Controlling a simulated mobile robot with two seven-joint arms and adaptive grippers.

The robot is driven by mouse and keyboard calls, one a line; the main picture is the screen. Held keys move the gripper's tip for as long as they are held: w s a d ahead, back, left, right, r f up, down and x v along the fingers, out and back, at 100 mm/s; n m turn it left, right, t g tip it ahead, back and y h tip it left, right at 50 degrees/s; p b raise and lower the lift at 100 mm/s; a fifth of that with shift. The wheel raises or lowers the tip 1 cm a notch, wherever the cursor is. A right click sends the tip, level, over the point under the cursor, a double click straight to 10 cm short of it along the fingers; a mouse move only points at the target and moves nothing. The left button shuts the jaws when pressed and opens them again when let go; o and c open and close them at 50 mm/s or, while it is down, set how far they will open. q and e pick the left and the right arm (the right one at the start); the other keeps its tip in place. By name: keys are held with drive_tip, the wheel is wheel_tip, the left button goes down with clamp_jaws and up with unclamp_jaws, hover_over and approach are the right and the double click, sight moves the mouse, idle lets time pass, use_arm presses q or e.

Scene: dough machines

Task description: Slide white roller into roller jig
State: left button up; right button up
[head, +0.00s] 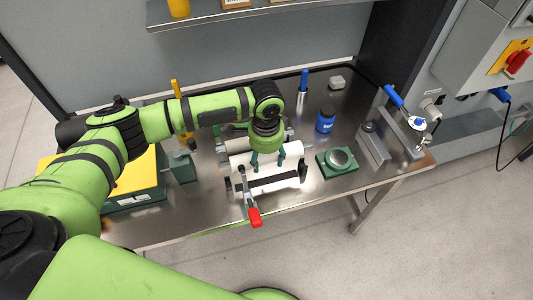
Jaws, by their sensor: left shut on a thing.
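My left gripper (268,160) reaches over the metal table from the left and points down. Its dark green fingers are shut on a white roller (239,160), which lies roughly left to right. The roller jig (303,170) is just in front of it, with dark end posts and a clamp with a red handle (255,217) at its front left. A pale length (275,184) shows between the posts, and I cannot tell if it is part of the jig. The held roller is close behind the jig; I cannot tell if they touch. My right gripper is not in view.
A green base with a round metal disc (339,159) stands right of the jig, with a blue jar (325,119) behind it. A yellow-topped green box (131,182) is at the left. A blue-handled lever device (405,125) is at the right end. The front table edge is close to the jig.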

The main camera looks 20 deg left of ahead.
use_arm(q)
drive_tip(key=shift+r+p, duration=0.1)
drive_tip(key=shift+p, duration=0.35)
drive_tip(key=shift+f+b, duration=0.35)
drive_tip(key=shift+f, duration=0.5)
drive_tip(key=shift+f+b, duration=0.5)
drive_tip(key=shift+f, duration=0.7)
drive_tip(key=shift+f+b, duration=0.5)
drive_tip(key=shift+f, duration=0.65)
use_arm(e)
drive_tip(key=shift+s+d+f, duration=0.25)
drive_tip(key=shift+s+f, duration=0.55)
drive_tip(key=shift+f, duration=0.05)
use_arm(q)
drive_tip(key=shift+r+p, duration=0.1)
drive_tip(key=shift+p, duration=0.7)
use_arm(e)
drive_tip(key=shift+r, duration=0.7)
use_arm(q)
drive_tip(key=shift+f+b, duration=0.85)
drive_tip(key=shift+f, duration=0.8)
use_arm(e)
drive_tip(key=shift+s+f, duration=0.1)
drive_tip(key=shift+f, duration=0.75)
